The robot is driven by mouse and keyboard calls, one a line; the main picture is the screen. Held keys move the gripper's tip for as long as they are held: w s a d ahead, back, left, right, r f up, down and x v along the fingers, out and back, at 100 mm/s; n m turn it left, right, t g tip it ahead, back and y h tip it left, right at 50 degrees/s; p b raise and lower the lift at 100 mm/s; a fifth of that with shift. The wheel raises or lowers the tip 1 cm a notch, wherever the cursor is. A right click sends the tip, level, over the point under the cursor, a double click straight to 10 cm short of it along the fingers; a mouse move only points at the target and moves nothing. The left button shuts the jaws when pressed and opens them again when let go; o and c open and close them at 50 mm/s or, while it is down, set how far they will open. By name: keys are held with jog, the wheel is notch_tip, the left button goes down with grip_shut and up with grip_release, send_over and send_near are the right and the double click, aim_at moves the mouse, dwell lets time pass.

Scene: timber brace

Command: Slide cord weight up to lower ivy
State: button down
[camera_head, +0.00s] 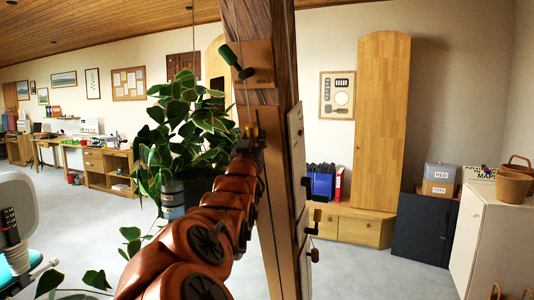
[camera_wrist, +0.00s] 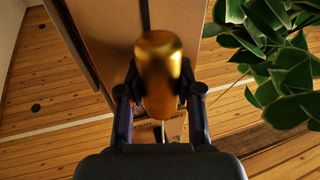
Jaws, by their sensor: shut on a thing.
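In the wrist view a rounded brass cord weight (camera_wrist: 158,62) stands between the fingers of my gripper (camera_wrist: 160,95), which is shut on it. In the head view my gripper (camera_head: 249,138) is at the face of the timber brace (camera_head: 270,180), with only a small bit of yellow showing there. A thin cord runs along the brace above it. The ivy (camera_head: 188,135) hangs left of the brace in a grey pot (camera_head: 173,198), partly behind my arm. Its leaves (camera_wrist: 285,55) also show at the right of the wrist view.
A green-handled fitting (camera_head: 235,62) sits high on the brace beside a plate marked HOLD (camera_head: 264,81). Small hooks or knobs (camera_head: 314,225) project from the brace's right side. A white chair (camera_head: 20,215) is at left. Open grey floor lies beyond.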

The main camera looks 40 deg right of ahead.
jog(key=shift+s+a+r+p, duration=0.1)
jog(key=shift+a+r+p, duration=0.2)
jog(key=shift+r, duration=0.55)
jog(key=shift+s+a+r+p, duration=0.2)
jog(key=shift+r+p, duration=0.25)
jog(key=shift+r, duration=0.4)
jog(key=shift+s+a+r+p, duration=0.1)
jog(key=shift+a+r+p, duration=0.2)
jog(key=shift+r, duration=0.55)
jog(key=c, duration=1.1)
grip_release()
jog(key=shift+r, duration=0.1)
jog(key=o, duration=0.4)
jog(key=shift+d, duration=0.1)
jog(key=shift+c, duration=0.2)
jog(key=shift+f, duration=0.2)
jog(key=shift+s+a+f, duration=0.2)
jog(key=shift+a+f, duration=0.1)
jog(key=shift+a, duration=0.1)
jog(key=v, duration=1.1)
jog(key=shift+r, duration=0.15)
